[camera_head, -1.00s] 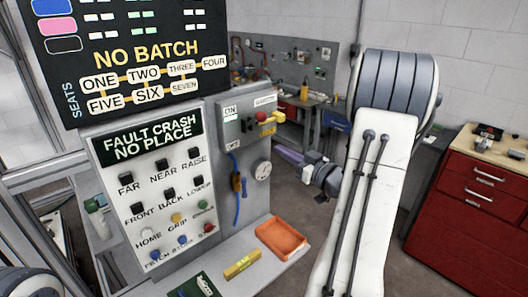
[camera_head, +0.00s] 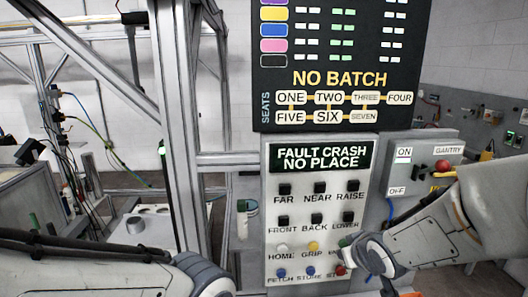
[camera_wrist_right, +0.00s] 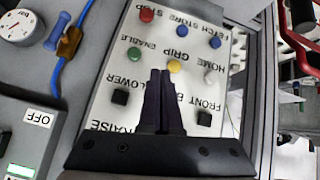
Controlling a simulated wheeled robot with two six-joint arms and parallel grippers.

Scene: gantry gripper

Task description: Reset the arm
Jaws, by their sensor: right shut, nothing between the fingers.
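The white button panel (camera_head: 303,232) stands upright with black, white, yellow, blue, green and red buttons. Its display (camera_head: 319,157) reads FAULT CRASH NO PLACE. The HOME button (camera_head: 282,247) is white and the GRIP button (camera_head: 313,246) is yellow. My right wrist covers part of the panel's lower right corner in the head view. In the wrist view the panel is upside down; my right gripper (camera_wrist_right: 161,72) is shut and empty, its tips in front of the panel near the yellow GRIP button (camera_wrist_right: 174,67). I cannot tell whether they touch it. My left gripper is out of view.
A black board (camera_head: 340,60) above reads NO BATCH. A grey GANTRY box (camera_head: 421,148) with a lit ON label and red knob is at the right. Metal frame posts (camera_head: 178,120) and cables stand at the left. In the wrist view a gauge (camera_wrist_right: 17,27) sits beside the panel.

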